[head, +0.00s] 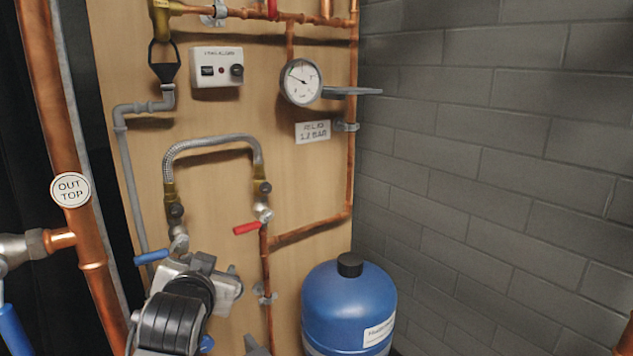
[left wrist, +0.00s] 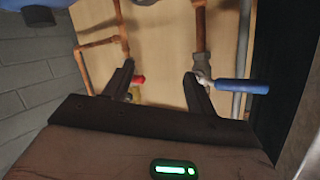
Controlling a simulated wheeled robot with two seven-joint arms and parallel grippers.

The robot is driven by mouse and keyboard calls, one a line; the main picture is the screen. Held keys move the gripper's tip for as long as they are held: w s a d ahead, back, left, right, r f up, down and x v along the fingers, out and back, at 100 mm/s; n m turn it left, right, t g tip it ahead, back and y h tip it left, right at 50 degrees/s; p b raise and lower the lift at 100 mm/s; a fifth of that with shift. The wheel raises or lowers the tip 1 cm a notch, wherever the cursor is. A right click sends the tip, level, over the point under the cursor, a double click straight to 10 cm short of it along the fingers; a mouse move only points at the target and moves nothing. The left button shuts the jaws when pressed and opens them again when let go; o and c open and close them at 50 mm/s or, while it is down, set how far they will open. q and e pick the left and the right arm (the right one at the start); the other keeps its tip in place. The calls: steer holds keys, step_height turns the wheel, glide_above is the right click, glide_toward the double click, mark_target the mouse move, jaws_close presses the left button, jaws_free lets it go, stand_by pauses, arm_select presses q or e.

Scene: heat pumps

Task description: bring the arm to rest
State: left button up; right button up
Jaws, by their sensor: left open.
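My left arm comes in from the bottom left of the head view, and its gripper (head: 212,268) is in front of the lower part of the wooden panel. A blue lever handle (head: 151,257) is just up and left of the gripper in the head view. It also shows by one finger in the left wrist view (left wrist: 243,86). A red lever handle (head: 247,228) is above and right of the gripper, and shows near the other finger (left wrist: 138,79). My right gripper is not in view.
A braided hose (head: 212,142) loops above the gripper. A blue vessel (head: 349,300) stands to its right. A copper pipe (head: 62,120) runs down the left. A brick wall (head: 500,150) bounds the right.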

arm_select(q)
steer(key=s+d+f+g+h, duration=0.1)
steer(key=s+f, duration=0.4)
steer(key=f, duration=0.4)
steer(key=s+d+f+g+h, duration=0.1)
steer(key=s+f+h, duration=0.1)
steer(key=s+f, duration=0.55)
steer(key=s+d+f+g+h, duration=0.1)
steer(key=s+f+g+h, duration=0.1)
steer(key=s+f, duration=0.9)
steer(key=s, duration=0.3)
steer(key=shift+d+f, duration=0.25)
steer(key=shift+d, duration=0.05)
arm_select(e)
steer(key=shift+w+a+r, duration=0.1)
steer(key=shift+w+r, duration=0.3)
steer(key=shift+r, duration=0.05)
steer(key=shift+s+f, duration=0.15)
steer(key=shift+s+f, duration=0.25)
arm_select(q)
steer(key=shift+c, duration=0.4)
